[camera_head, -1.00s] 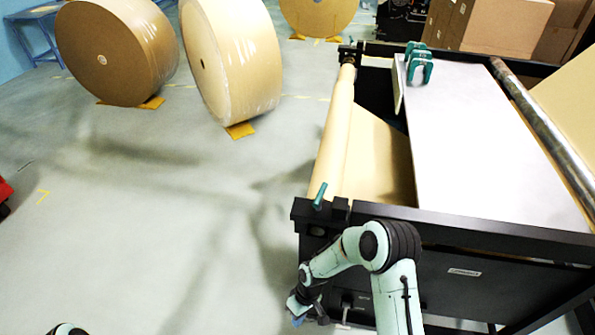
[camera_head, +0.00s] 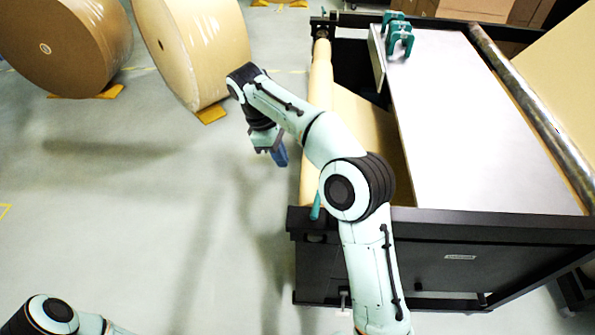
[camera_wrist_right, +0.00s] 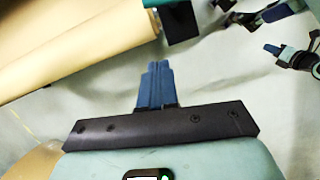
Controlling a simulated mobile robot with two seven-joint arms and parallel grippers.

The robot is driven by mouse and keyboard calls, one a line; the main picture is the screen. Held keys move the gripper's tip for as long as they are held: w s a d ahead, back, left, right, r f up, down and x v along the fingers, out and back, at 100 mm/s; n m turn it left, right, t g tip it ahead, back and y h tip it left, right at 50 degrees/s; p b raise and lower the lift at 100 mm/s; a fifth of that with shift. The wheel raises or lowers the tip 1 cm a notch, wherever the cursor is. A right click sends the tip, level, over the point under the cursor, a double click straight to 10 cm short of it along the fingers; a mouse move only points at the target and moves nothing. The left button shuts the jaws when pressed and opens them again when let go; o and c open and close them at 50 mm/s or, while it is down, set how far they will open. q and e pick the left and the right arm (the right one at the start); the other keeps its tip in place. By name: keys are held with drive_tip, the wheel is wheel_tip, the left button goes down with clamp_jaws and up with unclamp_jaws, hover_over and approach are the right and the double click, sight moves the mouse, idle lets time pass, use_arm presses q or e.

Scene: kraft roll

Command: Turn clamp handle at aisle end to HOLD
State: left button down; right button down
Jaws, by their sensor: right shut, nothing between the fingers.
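A green clamp handle (camera_head: 317,206) stands at the near end of the kraft roll (camera_head: 318,125), on the black machine frame (camera_head: 460,228). My right arm passes close beside it and partly covers that corner. No HOLD marking can be read. My right gripper (camera_head: 280,155) hangs left of the roll, over the floor and apart from the handle. Its blue fingers (camera_wrist_right: 155,85) are shut together and empty in the right wrist view. The kraft roll (camera_wrist_right: 70,40) is at the upper left there. Of my left arm, only links show at the lower left of the head view.
Large paper rolls (camera_head: 190,45) stand on orange wedges at the upper left. A pale table top (camera_head: 470,130) with green clamps (camera_head: 399,38) lies right of the kraft roll. The floor (camera_head: 140,210) left of the machine is clear.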

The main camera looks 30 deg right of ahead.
sight(316, 208)
use_arm(q)
drive_tip(key=shift+s, duration=0.3)
use_arm(e)
drive_tip(key=shift+s+r, duration=0.1)
drive_tip(key=shift+s, duration=0.2)
use_arm(q)
drive_tip(key=shift+w, duration=0.1)
use_arm(e)
drive_tip(key=s+d+f, duration=0.2)
drive_tip(key=f, duration=0.3)
drive_tip(key=s+d+f, duration=0.2)
drive_tip(key=d+f, duration=0.1)
drive_tip(key=f, duration=0.2)
drive_tip(key=shift+s+f, duration=0.2)
drive_tip(key=shift+s, duration=0.05)
use_arm(q)
drive_tip(key=shift+f, duration=0.15)
use_arm(e)
drive_tip(key=shift+s+d, duration=0.1)
